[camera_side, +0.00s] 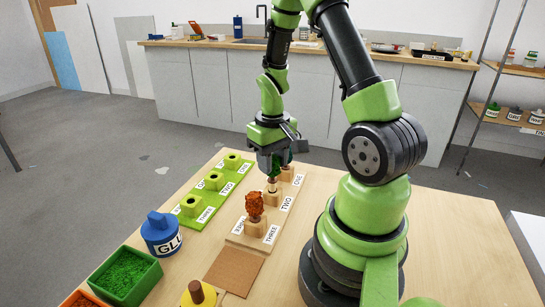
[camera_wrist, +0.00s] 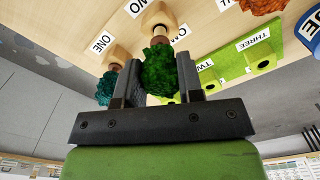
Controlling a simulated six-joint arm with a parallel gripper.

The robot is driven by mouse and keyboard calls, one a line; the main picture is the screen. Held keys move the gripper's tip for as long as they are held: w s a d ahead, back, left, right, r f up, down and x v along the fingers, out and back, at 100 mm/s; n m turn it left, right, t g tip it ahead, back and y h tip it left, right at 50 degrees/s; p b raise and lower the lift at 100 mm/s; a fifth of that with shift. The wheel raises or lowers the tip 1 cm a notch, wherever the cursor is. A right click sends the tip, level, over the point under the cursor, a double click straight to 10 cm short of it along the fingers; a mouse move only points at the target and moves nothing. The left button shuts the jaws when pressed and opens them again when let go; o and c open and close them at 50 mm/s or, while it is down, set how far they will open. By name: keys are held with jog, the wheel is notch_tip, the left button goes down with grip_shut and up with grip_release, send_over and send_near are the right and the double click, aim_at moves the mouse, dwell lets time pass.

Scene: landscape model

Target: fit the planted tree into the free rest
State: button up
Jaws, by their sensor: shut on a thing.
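My gripper (camera_side: 269,163) is shut on a dark green tree (camera_wrist: 161,72), seen between its fingers in the wrist view. The tree's brown trunk (camera_wrist: 159,30) is at the wooden block marked TWO (camera_side: 272,198) on the wooden board (camera_side: 237,240); I cannot tell how deep it sits. A teal tree (camera_wrist: 107,86) stands at ONE, and an orange-brown tree (camera_side: 254,206) stands at THREE. The green board (camera_side: 203,213) carries three green rests, ONE (camera_side: 233,160), TWO (camera_side: 214,180) and THREE (camera_side: 190,205), with no tree in them.
A blue glue pot (camera_side: 161,236) and a green tray of grainy green material (camera_side: 125,275) stand left of the boards. A brown square mat (camera_side: 234,269) lies in front of the wooden board. The yellow pot with a brown top (camera_side: 199,294) is at the front edge.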

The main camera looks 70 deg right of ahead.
jog(key=shift+f, duration=1.25)
jog(key=o, duration=1.1)
notch_tip(320, 180, up, 9)
jog(key=shift+f, duration=0.2)
jog(key=shift+r, duration=0.65)
